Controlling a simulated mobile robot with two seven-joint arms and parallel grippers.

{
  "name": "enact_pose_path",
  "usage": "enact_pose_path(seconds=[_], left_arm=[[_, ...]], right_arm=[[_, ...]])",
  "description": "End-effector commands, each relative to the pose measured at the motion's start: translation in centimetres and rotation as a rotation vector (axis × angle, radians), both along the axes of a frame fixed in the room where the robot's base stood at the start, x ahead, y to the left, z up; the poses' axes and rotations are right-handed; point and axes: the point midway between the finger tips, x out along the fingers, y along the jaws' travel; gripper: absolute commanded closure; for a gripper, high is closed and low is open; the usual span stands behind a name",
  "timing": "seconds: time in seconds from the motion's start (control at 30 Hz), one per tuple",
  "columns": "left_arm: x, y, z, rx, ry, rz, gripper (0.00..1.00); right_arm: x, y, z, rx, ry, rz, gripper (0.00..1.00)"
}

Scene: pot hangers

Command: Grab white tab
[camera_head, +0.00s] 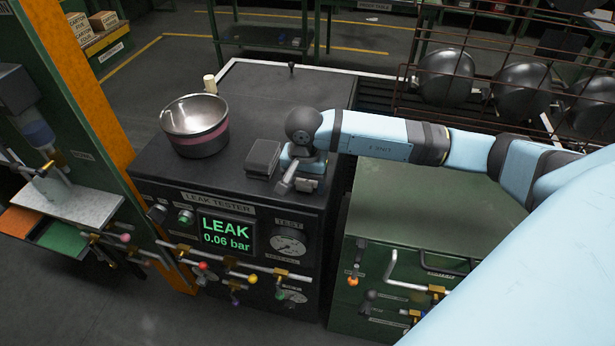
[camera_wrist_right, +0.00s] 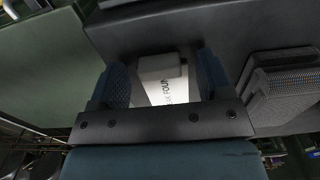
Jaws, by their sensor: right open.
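The white tab (camera_wrist_right: 153,92) with dark lettering shows between the two blue-grey fingers of my right gripper (camera_wrist_right: 163,82) in the right wrist view. A small grey block sits at its far end. The fingers stand apart on either side of the tab, and I cannot tell whether either touches it. In the head view my right gripper (camera_head: 294,181) is low over the front right edge of the black leak tester top. A small pale piece (camera_head: 306,184) shows beside it there, mostly hidden by the gripper. My left gripper is out of view.
A dark grey ribbed block (camera_head: 263,157) lies just left of the gripper, and a metal bowl (camera_head: 196,127) stands farther left on the leak tester (camera_head: 262,95). The tester's screen (camera_head: 226,233) reads LEAK 0.06 bar. Pots hang in a rack (camera_head: 445,75) at the right.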

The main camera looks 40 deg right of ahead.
Motion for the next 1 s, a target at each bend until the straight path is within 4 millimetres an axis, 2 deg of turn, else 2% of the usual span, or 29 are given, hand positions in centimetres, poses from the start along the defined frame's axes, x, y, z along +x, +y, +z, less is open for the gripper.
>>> enact_pose_path(seconds=[0.07,0.2,0.23,0.5,0.67,0.83,1.0], left_arm=[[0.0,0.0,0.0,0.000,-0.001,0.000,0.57],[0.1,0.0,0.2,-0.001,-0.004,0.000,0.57],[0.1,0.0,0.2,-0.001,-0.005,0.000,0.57],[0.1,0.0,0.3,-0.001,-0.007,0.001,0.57],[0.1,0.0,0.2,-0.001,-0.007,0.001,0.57],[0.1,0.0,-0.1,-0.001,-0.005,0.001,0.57],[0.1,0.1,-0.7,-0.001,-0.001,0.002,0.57]], right_arm=[[0.0,0.0,0.0,0.000,0.000,0.000,0.30],[0.0,0.0,0.0,0.000,0.000,0.000,0.62],[0.0,0.0,0.0,0.000,0.000,0.000,0.65],[0.0,0.0,0.1,0.000,0.000,0.000,0.65],[0.1,0.0,0.9,0.001,-0.002,0.000,0.65],[0.1,0.0,3.3,0.000,-0.006,0.001,0.65],[0.2,0.0,7.8,0.002,-0.008,0.000,0.65]])
